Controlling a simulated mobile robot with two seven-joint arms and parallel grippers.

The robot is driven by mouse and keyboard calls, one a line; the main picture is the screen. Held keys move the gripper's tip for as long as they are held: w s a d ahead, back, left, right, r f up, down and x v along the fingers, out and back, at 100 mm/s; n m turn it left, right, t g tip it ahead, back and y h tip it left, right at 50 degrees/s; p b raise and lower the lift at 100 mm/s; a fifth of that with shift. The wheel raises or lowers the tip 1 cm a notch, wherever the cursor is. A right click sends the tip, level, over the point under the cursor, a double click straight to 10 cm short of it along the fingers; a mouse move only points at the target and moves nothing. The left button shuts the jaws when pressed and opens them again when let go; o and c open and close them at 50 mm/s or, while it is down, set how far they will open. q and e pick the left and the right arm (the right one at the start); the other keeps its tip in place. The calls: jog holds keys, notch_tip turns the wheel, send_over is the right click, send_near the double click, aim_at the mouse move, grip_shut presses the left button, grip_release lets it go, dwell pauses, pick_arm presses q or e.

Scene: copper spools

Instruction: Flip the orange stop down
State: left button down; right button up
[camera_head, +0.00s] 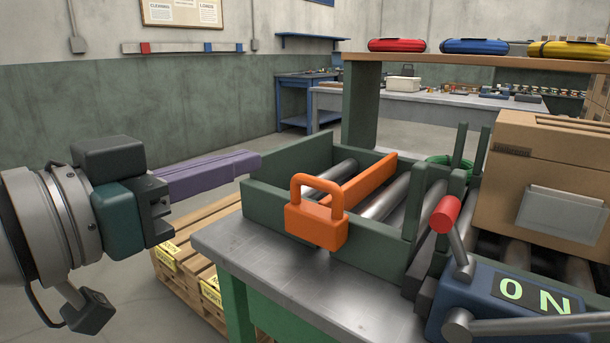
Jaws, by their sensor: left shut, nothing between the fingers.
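The orange stop (317,229) has a looped handle at the near wall of the green roller frame (265,205). An orange bar (365,182) runs back from behind the handle, above the rollers. The handle stands upright, its loop rising above the frame wall. My left gripper (258,160) comes in from the left with its long purple fingers shut and empty. The fingertips are left of the handle and a little higher in the picture, apart from it, near the frame's left corner. My right gripper is not in view.
A blue box (505,300) marked ON, with a red-knobbed lever (446,214), stands at the right. A cardboard box (530,170) sits on rollers behind it. A metal-topped table (300,290) lies under the frame. A wooden pallet (190,275) is on the floor below my gripper.

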pick_arm(q)
jog(key=w+d+f+b, duration=0.3)
jog(key=w+d, duration=0.3)
jog(key=w, duration=0.2)
jog(key=shift+w+f, duration=0.35)
jog(key=shift+f, duration=0.4)
jog(key=shift+d, duration=0.1)
notch_tip(320, 180, down, 4)
jog(key=b, duration=0.5)
jog(key=shift+f, duration=0.25)
